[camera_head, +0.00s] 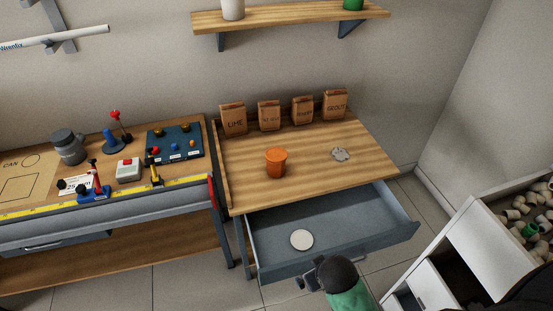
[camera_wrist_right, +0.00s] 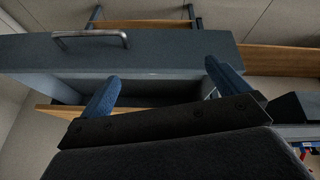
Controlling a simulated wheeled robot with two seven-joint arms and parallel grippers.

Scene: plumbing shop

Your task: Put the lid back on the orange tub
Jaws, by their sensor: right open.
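The orange tub (camera_head: 276,163) stands upright on the wooden bench top. Its top looks orange-brown, and I cannot make out its inside. A flat round white disc that looks like a lid (camera_head: 301,240) lies in the open grey drawer (camera_head: 355,226) below the bench top, near the drawer's front. My right gripper (camera_head: 308,277) is just outside the drawer front, a little below the disc in the picture. In the right wrist view its two blue fingers (camera_wrist_right: 165,84) are spread with nothing between them, facing the drawer front and its handle (camera_wrist_right: 90,38). My left gripper is not in view.
Paper bags (camera_head: 233,119) line the back of the bench top. A grey scrap (camera_head: 341,154) lies right of the tub. A second bench (camera_head: 150,222) with tools adjoins at left. A white cabinet with pipe fittings (camera_head: 535,205) stands at right.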

